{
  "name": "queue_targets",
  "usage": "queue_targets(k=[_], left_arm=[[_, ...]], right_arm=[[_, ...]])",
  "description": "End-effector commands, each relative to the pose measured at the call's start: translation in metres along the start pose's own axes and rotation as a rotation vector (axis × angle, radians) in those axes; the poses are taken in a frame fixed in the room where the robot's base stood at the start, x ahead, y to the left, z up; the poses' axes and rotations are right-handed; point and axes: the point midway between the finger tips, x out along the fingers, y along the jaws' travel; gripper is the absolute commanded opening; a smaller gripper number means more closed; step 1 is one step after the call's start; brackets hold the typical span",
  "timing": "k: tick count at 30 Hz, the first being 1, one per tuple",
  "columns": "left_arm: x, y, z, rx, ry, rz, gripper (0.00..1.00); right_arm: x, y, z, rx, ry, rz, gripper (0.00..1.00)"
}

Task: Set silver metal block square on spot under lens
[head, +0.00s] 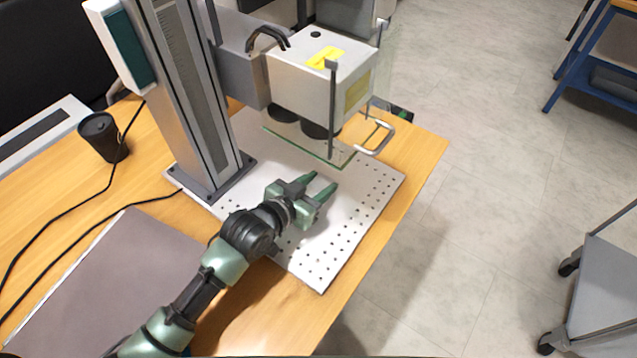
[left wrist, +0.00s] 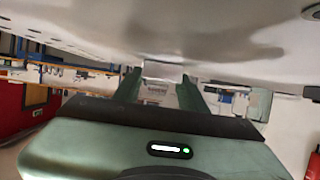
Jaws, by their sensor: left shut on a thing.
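My left gripper (head: 322,183) is low over the perforated metal plate (head: 345,235), just in front of the laser head. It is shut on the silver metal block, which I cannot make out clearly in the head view. In the left wrist view a small pale silver block (left wrist: 163,71) shows between the fingertips of the left gripper (left wrist: 161,85). Two dark round lens openings (head: 320,130) are under the white laser head (head: 310,85). The spot under the lens is hidden. I cannot tell whether the block touches the plate. My right gripper is not in view.
A clear guard pane (head: 300,147) hangs below the laser head, close beyond my fingers. The grey column (head: 195,110) stands to the left. The plate's front right area is clear.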

Motion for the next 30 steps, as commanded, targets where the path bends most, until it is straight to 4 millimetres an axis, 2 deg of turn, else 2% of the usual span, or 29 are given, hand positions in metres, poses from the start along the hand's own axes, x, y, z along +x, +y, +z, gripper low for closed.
queue_targets(k=[3, 4, 6, 16, 19, 23, 30], left_arm=[[0.001, 0.000, 0.003, 0.000, 0.001, 0.000, 0.00], [0.001, 0.000, 0.003, 0.000, 0.000, 0.000, 0.47], [0.001, 0.000, 0.002, 0.000, 0.000, 0.000, 0.63], [0.000, 0.000, 0.001, 0.000, 0.000, 0.000, 0.63], [-0.007, -0.001, 0.001, 0.000, -0.002, -0.001, 0.63], [-0.029, -0.001, 0.000, 0.000, -0.001, -0.001, 0.63], [-0.082, 0.000, 0.001, 0.000, -0.003, -0.001, 0.63]], right_arm=[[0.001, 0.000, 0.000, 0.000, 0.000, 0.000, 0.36], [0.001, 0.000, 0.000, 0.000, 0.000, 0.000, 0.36], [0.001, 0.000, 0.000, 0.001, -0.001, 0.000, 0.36], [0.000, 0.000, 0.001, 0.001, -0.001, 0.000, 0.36], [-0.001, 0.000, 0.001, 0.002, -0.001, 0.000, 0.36], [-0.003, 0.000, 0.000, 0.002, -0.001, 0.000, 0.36], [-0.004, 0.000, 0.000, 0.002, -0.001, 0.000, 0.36]])
